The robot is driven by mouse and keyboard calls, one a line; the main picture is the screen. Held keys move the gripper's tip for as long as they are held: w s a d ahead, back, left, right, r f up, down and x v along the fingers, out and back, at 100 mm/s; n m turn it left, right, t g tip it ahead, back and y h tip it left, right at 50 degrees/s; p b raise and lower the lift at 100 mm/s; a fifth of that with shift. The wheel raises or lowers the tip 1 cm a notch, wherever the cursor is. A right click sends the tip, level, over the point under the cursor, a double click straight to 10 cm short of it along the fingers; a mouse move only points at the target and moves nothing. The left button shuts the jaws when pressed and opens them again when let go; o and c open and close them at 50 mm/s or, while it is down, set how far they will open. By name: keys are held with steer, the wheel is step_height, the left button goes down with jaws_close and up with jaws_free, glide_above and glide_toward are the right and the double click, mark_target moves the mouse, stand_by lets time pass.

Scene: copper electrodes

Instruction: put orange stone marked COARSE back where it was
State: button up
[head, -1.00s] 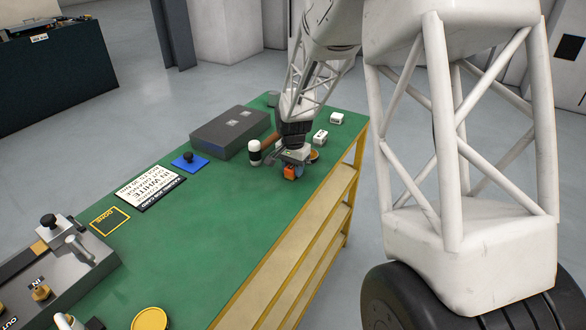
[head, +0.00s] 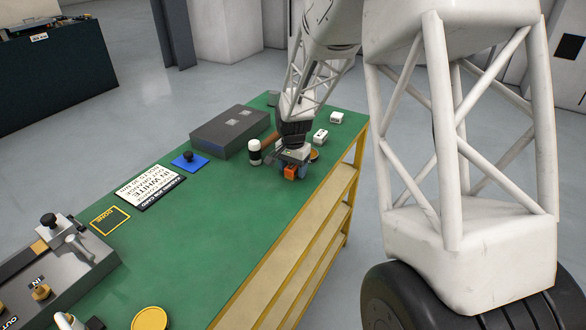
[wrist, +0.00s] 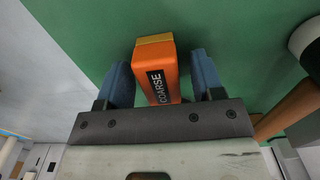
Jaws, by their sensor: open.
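The orange stone (wrist: 166,88) marked COARSE sits between the two blue fingers of my gripper (wrist: 160,75) in the wrist view. Its label faces the camera and a yellowish band shows at its far end. A gap shows on each side of it, so my gripper is open around the stone and not clamped on it. In the head view the stone (head: 290,172) is at the green bench top, close to the bench's right edge, under my gripper (head: 292,168). Its underside is hidden, so its contact with the bench is hard to tell.
A grey box (head: 230,132), white blocks (head: 320,136) and an orange disc (head: 314,154) are near. The green bench top (head: 215,235) in front is clear.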

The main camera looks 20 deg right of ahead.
mark_target(294, 167)
step_height(294, 167, up, 12)
stand_by(0.6)
stand_by(0.6)
steer(key=s+r+n, duration=0.1)
steer(key=s+r, duration=0.2)
steer(key=s, duration=0.4)
steer(key=s+a+r+n+t, duration=0.1)
steer(key=s+r+n, duration=0.15)
steer(key=s, duration=0.35)
steer(key=s+r+n, duration=0.1)
steer(key=s+r, duration=0.3)
steer(key=s, duration=0.3)
steer(key=s+a+n+t, duration=0.1)
steer(key=s+n, duration=0.3)
steer(key=s, duration=1.6)
steer(key=shift+s+f+t, duration=0.3)
steer(key=shift+s+f, duration=0.05)
steer(key=shift+s, duration=0.05)
